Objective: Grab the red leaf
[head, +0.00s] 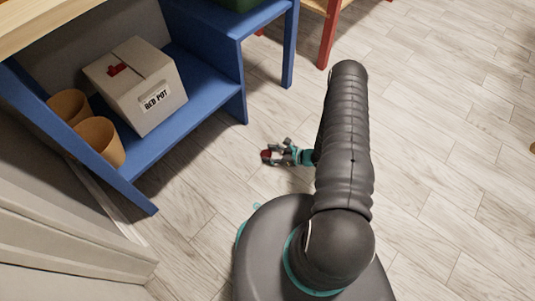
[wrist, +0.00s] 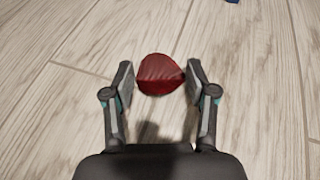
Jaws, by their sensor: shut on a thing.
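The red leaf (wrist: 160,73) is dark red and rounded, with fine ribs. In the wrist view it sits between the two fingertips of my gripper (wrist: 160,82), which is shut on it. In the head view my gripper (head: 273,155) is low over the wooden floor, with the red leaf (head: 266,155) at its tip. The exact gap between the leaf and the floor cannot be told.
A blue shelf unit (head: 200,88) stands at the left. Red furniture legs (head: 328,38) stand at the back. Floor at the right is clear.

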